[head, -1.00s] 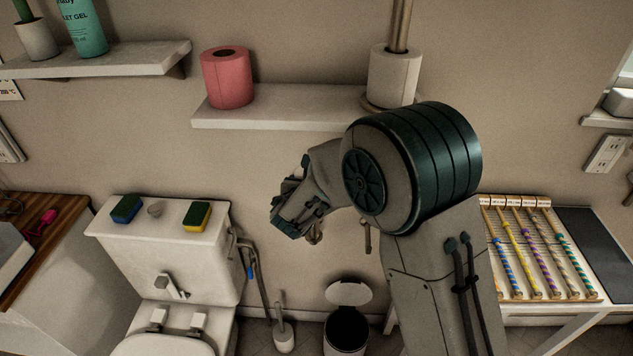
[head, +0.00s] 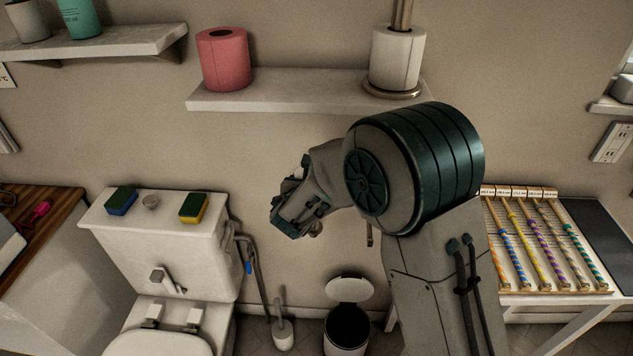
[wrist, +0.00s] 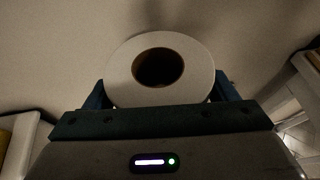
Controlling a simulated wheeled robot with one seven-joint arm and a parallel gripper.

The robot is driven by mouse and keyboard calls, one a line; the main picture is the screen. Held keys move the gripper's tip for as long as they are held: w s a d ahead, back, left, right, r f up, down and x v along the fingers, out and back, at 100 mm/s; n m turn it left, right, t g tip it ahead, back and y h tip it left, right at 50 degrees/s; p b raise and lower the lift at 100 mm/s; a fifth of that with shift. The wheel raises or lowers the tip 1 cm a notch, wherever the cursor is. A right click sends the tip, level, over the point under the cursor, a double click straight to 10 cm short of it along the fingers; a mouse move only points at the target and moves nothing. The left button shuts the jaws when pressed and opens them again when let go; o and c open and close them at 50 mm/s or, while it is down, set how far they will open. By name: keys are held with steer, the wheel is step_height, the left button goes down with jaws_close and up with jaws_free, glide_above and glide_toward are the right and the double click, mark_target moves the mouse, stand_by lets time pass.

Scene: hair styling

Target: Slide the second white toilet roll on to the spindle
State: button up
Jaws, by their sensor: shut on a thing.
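A white toilet roll (wrist: 199,75) is held in my gripper (wrist: 160,90) in the wrist view, its dark core hole facing the camera. The two fingers press on its sides. In the head view my gripper (head: 290,205) is below the shelf and to its left of the arm's big joint; the held roll is hidden there by the arm. The spindle (head: 402,14) rises from a round base on the wall shelf, its top cut off by the picture edge. One white toilet roll (head: 396,60) is on it. My gripper is lower than the spindle and to its left.
A pink roll (head: 223,62) stands at the left of the shelf (head: 290,90). Below are a toilet cistern (head: 165,235) with two sponges on top and an open bin (head: 347,325). A rack of striped sticks (head: 545,240) is at right.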

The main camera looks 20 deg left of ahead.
steer(key=o, duration=1.1)
steer(key=b+v, duration=0.1)
steer(key=v, duration=1.3)
steer(key=shift+w, duration=0.1)
